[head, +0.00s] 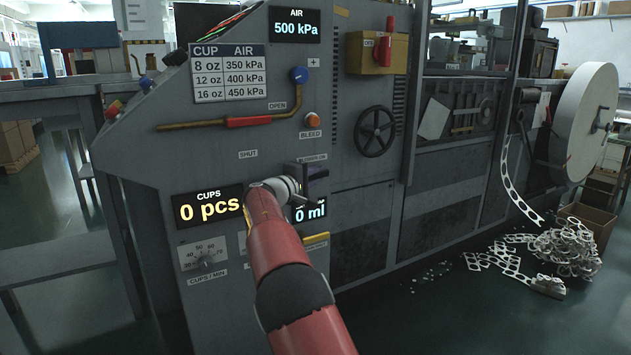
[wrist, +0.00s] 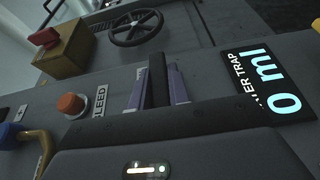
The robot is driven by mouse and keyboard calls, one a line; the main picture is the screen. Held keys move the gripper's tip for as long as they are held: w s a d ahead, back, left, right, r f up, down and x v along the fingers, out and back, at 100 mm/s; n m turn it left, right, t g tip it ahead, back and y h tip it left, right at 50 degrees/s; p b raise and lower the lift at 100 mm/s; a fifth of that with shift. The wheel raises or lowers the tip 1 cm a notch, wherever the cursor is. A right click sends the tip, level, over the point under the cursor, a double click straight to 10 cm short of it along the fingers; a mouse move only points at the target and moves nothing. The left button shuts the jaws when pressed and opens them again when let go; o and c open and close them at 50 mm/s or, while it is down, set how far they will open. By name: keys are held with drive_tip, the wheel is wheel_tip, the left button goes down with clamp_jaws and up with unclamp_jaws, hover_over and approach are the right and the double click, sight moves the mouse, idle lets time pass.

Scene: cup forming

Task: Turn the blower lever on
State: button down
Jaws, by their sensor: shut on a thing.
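The blower lever (wrist: 157,72) shows in the wrist view as a dark upright bar. My gripper (wrist: 158,90) has its two purple-grey fingers on either side of the bar and is shut on it. In the head view my gripper (head: 316,176) is at the machine's front panel, just under a small label that reads "BLOWER ON" (head: 313,157). My wrist and gripper hide most of the lever there, so I cannot tell its exact angle.
The orange bleed button (wrist: 71,104) is left of the lever in the wrist view. A black handwheel (head: 375,132) and a yellow box with a red switch (head: 377,53) are on the panel. The "0 ml" display (head: 310,213) is below my gripper. The red-handled pipe (head: 250,121) is up left.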

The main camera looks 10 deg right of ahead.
idle(0.4)
drive_tip(key=c, duration=1.3)
unclamp_jaws()
drive_tip(key=v, duration=0.7)
drive_tip(key=shift+s+a+f+b, duration=0.1)
drive_tip(key=shift+s+a+b, duration=0.2)
drive_tip(key=shift+b, duration=0.1)
